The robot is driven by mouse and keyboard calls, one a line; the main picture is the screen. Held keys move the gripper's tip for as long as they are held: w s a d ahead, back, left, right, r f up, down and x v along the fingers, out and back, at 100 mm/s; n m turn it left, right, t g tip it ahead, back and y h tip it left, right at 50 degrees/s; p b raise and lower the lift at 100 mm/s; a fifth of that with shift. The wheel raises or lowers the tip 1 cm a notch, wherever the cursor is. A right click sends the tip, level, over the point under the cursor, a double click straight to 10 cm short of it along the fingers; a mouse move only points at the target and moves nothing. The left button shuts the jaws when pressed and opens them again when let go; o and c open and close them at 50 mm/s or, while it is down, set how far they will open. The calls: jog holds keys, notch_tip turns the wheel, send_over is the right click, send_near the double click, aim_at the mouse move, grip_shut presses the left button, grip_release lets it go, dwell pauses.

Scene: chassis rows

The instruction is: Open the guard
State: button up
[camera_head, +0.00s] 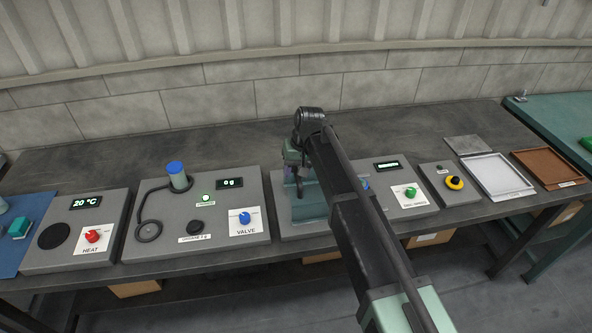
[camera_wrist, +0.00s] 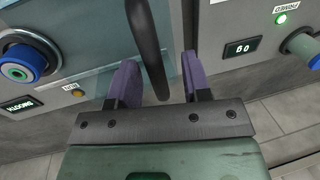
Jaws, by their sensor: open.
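The guard is a clear bluish panel on a grey station in the middle of the bench. It shows in the head view (camera_head: 308,207), partly hidden by my arm, and at the upper left of the wrist view (camera_wrist: 95,35). It looks lowered over the station front. A dark bar, apparently its handle (camera_wrist: 147,40), runs between the purple fingers of my gripper (camera_wrist: 160,80). The fingers stand apart on either side of the bar, with visible gaps. In the head view my gripper (camera_head: 297,178) is above the guard, fingers pointing down.
The valve station (camera_head: 160,240) and heat station (camera_head: 65,258) stand to the left. Right of my arm are a green knob (camera_head: 410,192), a yellow-ringed button (camera_head: 455,183), a white tray (camera_head: 528,192) and a brown tray (camera_head: 574,184). The bench behind the stations is clear.

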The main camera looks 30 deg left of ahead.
notch_tip(320, 180, up, 10)
jog(key=w+d+p, duration=0.1)
jog(key=p, duration=0.9)
jog(key=shift+w+d+r, duration=0.15)
jog(key=shift+d+r, duration=0.1)
jog(key=shift+d, duration=0.05)
jog(key=s+d+f+m+b, duration=0.1)
jog(key=s+d, duration=0.3)
jog(key=d, duration=1.2)
jog(key=s+d+f+m+t+h+b, duration=0.1)
jog(key=s+d+m, duration=0.3)
jog(key=d, duration=1.2)
jog(key=s+d+f+m+b, duration=0.1)
jog(key=s+d, duration=0.3)
jog(key=d, duration=1.3)
jog(key=shift+f+m+h+b, duration=0.3)
jog(key=shift+f+m+h, duration=0.15)
jog(key=shift+m, duration=0.45)
